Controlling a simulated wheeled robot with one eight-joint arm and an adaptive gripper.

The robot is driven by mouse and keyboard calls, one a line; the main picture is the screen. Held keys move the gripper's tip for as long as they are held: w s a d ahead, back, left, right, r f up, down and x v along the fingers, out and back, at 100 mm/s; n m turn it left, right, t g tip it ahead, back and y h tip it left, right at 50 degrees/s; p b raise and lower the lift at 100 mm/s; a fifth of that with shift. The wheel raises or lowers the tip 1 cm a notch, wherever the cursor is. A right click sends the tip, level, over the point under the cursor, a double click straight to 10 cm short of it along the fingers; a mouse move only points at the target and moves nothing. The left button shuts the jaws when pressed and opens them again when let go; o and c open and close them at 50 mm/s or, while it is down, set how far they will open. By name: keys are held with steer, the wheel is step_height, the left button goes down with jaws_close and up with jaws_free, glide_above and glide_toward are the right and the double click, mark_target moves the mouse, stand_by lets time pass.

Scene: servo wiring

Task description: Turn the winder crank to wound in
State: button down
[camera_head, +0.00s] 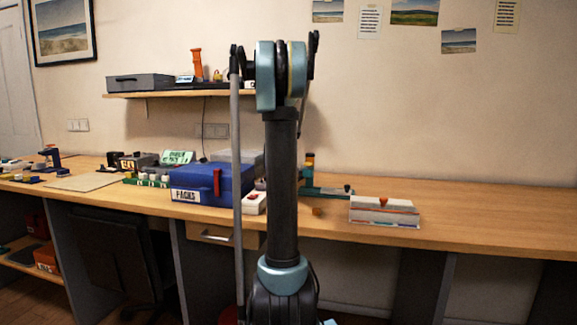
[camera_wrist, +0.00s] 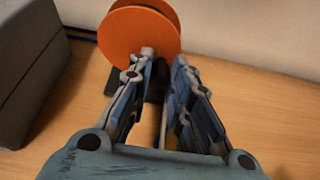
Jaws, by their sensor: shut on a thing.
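The winder shows in the wrist view as a large orange disc (camera_wrist: 140,38) standing on the wooden worktop, with a dark foot below it. My gripper (camera_wrist: 165,58) reaches toward the disc's near side. Its two fingers are closed around a dark crank handle (camera_wrist: 158,78), which is mostly hidden between them. The crank's exact angle cannot be told. In the head view my arm stands in the middle of the picture and hides the winder and my gripper.
A dark grey box (camera_wrist: 28,75) stands close on the left in the wrist view. In the head view, a blue case (camera_head: 225,182) labelled PACKS sits left of my arm, and a white box (camera_head: 384,212) with an orange knob sits right. The worktop's far right is clear.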

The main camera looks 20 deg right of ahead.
steer(key=m+y, duration=0.1)
steer(key=f+m+t, duration=0.1)
steer(key=shift+w+a+m+y, duration=0.1)
steer(key=shift+a+m+y, duration=0.05)
steer(key=shift+m+y, duration=0.25)
steer(key=shift+w+a+f+m+t+y, duration=0.1)
steer(key=shift+f+m+t+y, duration=0.1)
steer(key=shift+m+t, duration=0.25)
steer(key=shift+w+a+f+m+t+y, duration=0.15)
steer(key=shift+m+t+y, duration=0.1)
steer(key=shift+m, duration=0.4)
steer(key=shift+s, duration=0.1)
steer(key=c, duration=1.5)
jaws_free()
steer(key=shift+o, duration=0.2)
steer(key=shift+s, duration=0.1)
steer(key=shift+v, duration=5.8)
